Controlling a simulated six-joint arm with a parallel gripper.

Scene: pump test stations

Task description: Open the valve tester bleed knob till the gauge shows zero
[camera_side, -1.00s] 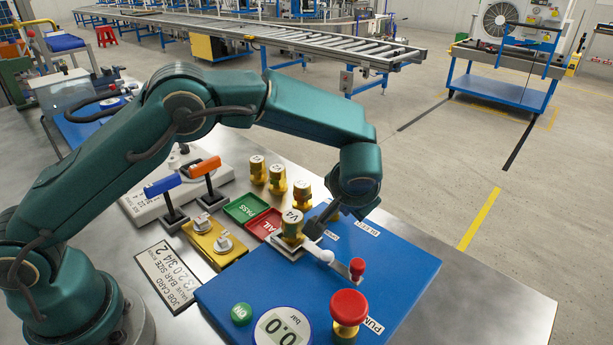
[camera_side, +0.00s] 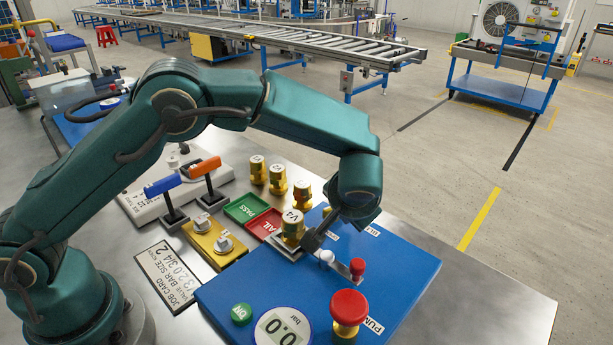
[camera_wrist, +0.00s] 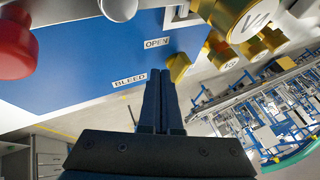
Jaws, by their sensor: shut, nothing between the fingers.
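The blue valve tester (camera_side: 405,262) stands on the bench. Its round gauge (camera_side: 288,326) reads 0.0 bar. The yellow bleed knob (camera_wrist: 178,66) shows in the wrist view beside the OPEN and BLEED labels; in the side view it is mostly hidden behind my wrist. My gripper (camera_wrist: 160,73) is shut and empty, its fingertips just beside the knob; I cannot tell if they touch it. In the side view my gripper (camera_side: 312,242) is low over the tester. Brass valve V4 (camera_side: 293,229) sits upright in the tester, close to my fingers.
A white-tipped lever (camera_side: 327,256), a small red knob (camera_side: 357,266) and a large red pump knob (camera_side: 349,307) stand on the tester. Green PASS (camera_side: 238,215) and red FAIL (camera_side: 254,232) trays and several brass valves (camera_side: 278,179) lie behind. The tester's right side is clear.

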